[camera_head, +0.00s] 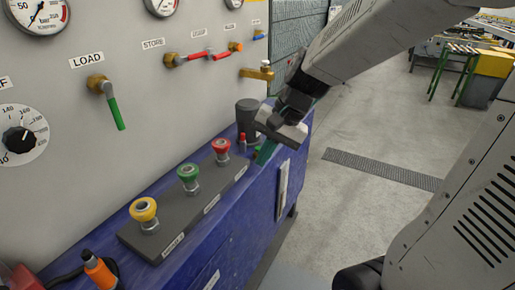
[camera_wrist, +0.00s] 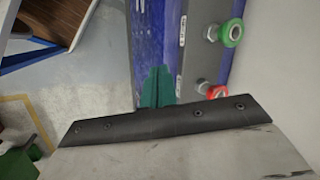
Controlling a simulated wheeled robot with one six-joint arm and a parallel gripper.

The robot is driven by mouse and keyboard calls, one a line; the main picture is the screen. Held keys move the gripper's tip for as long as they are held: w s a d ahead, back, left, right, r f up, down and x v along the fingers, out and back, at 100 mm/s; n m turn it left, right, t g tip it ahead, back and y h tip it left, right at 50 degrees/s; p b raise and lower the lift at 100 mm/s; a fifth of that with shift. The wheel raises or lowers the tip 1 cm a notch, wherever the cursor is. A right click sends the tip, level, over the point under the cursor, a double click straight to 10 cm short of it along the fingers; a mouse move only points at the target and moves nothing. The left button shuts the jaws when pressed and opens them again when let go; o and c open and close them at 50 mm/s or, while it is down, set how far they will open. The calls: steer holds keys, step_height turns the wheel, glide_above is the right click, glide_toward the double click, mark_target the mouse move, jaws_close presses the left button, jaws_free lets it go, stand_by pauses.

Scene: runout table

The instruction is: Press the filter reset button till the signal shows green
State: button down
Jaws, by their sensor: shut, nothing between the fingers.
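A grey button panel (camera_head: 128,236) on the blue bench carries a yellow button (camera_head: 143,210), a green button (camera_head: 188,174) and a red button (camera_head: 221,147). Their labels are too small to read, so I cannot tell which is the filter reset. The green button (camera_wrist: 231,32) and red button (camera_wrist: 215,92) also show in the wrist view. My gripper (camera_head: 264,153) is shut and empty, past the panel's far end, beyond the red button. Its green fingertips (camera_wrist: 157,86) show beside the panel, apart from the buttons. I cannot make out a signal lamp.
A grey wall panel (camera_head: 60,75) with gauges, a LOAD lever (camera_head: 112,103) and red-handled valves (camera_head: 198,57) rises behind the buttons. A dark cylinder (camera_head: 247,114) and a small red part (camera_head: 242,137) stand by my gripper.

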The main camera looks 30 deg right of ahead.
steer(key=w+d+f+m+t, duration=0.25)
steer(key=w+m, duration=0.25)
steer(key=w, duration=0.3)
steer(key=w+d+f+m+t, duration=0.1)
steer(key=w+d+m+t, duration=0.15)
steer(key=w+m, duration=0.35)
steer(key=r+m+t+h, duration=0.2)
steer(key=m, duration=0.3)
glide_above(258, 149)
steer(key=d, duration=0.1)
steer(key=shift+s, duration=0.2)
steer(key=shift+f, duration=0.1)
steer(key=shift+f, duration=4.35)
steer(key=shift+f, duration=0.15)
steer(key=shift+f, duration=0.25)
